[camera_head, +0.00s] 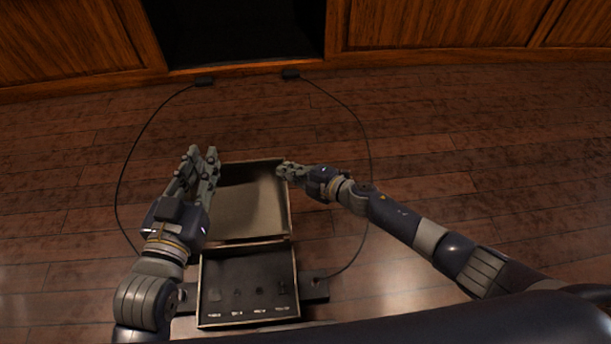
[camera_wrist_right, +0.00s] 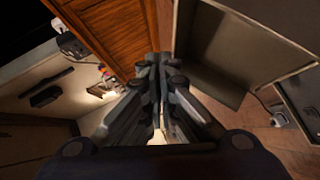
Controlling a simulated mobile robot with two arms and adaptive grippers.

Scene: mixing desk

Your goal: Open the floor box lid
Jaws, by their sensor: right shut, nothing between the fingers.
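The floor box (camera_head: 202,292) sits on the wooden floor at the lower middle of the head view. Its lid (camera_head: 240,205) stands swung open on the far side, showing its hollow inner face. My left gripper (camera_head: 203,152) is at the lid's left side with its fingers apart; I cannot tell whether it touches the lid. My right gripper (camera_head: 283,170) is shut and empty at the lid's far right corner. In the right wrist view, its closed fingers (camera_wrist_right: 160,58) are beside a hollow panel (camera_wrist_right: 225,50) that looks like the lid.
A row of small sockets shows inside the box. The floor (camera_head: 480,150) to the right is clear beyond my right arm.

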